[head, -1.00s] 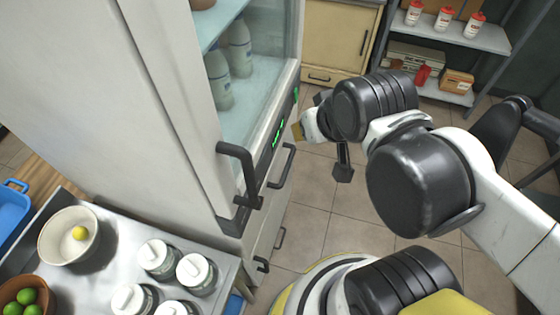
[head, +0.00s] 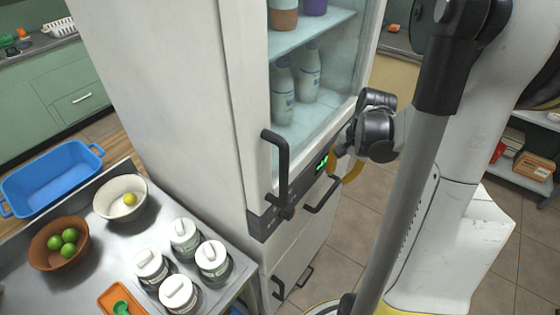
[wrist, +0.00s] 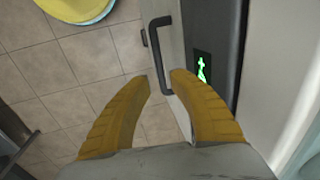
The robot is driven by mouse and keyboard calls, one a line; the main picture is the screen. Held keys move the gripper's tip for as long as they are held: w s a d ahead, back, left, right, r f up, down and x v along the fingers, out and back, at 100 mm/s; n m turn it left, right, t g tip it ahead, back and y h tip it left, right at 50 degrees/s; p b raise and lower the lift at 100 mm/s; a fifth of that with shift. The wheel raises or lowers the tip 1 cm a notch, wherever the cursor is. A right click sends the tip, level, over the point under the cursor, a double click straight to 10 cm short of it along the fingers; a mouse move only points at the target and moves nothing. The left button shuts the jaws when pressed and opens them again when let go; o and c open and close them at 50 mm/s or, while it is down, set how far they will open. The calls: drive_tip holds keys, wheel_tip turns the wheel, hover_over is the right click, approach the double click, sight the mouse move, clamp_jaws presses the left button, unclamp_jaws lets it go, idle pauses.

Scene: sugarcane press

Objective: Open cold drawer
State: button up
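The cold drawer (head: 300,238) is a white front low on the tall fridge, under the dark strip with a green display. Its dark bar handle (head: 322,196) shows at the drawer's top edge; the drawer looks shut. In the wrist view, a dark handle (wrist: 158,58) stands just beyond my fingertips, close to the gap between them. My gripper (wrist: 159,77) has two yellow curved fingers, apart and empty. In the head view, my gripper (head: 348,172) is beside the display, just right of and above the drawer handle; its fingertips are partly hidden. Contact with the handle cannot be told.
The glass door above has its own dark handle (head: 278,170). Another handle (head: 279,288) is lower on the fridge. A metal table (head: 100,255) with bowls and several jars stands at left. Tiled floor (head: 345,232) lies clear at right.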

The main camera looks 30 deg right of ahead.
sight(328, 194)
drive_tip(key=f+b, duration=0.1)
drive_tip(key=f, duration=0.2)
drive_tip(key=w+f+b, duration=0.1)
drive_tip(key=f+b, duration=0.1)
drive_tip(key=f, duration=0.2)
drive_tip(key=f+b, duration=0.2)
drive_tip(key=f, duration=0.2)
drive_tip(key=shift+w+a+f, duration=0.15)
drive_tip(key=shift+w+a, duration=0.1)
drive_tip(key=shift+w, duration=0.15)
clamp_jaws()
